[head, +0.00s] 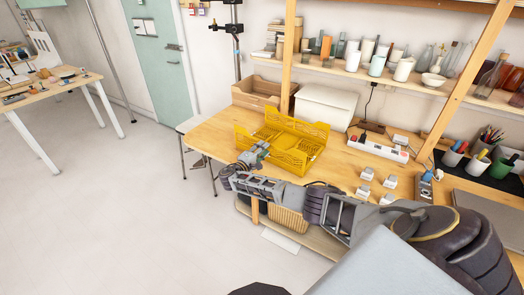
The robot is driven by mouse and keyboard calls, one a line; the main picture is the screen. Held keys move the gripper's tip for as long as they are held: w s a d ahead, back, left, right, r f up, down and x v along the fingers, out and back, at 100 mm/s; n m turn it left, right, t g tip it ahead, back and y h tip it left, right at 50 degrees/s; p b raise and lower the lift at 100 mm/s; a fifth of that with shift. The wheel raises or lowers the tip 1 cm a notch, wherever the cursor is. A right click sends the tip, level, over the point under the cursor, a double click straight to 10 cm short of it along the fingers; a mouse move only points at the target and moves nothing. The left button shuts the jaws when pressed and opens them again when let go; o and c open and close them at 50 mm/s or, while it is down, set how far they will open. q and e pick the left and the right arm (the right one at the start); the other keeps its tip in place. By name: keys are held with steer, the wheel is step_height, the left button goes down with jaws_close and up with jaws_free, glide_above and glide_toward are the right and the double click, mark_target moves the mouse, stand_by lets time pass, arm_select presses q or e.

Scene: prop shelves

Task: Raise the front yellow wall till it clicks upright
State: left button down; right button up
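The yellow crate (311,132) stands on the wooden table, with perforated walls. Its back wall is upright. Its near side (290,163) faces me and is partly hidden by my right gripper, so I cannot tell the full angle of the front wall. My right gripper (262,147) is at the left part of that near side, its fingertips at or over the crate's edge. I cannot tell whether it touches the wall or whether its fingers are open. My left gripper is not in view.
A wooden box (256,97) and a white bin (325,106) stand behind the crate. A power strip (377,148) and several white plugs (364,191) lie to its right. A shelf post (289,45) rises behind. The table is clear left of the crate.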

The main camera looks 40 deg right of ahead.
steer(key=v, duration=1.2)
stand_by(0.3)
steer(key=shift+r, duration=0.1)
stand_by(0.5)
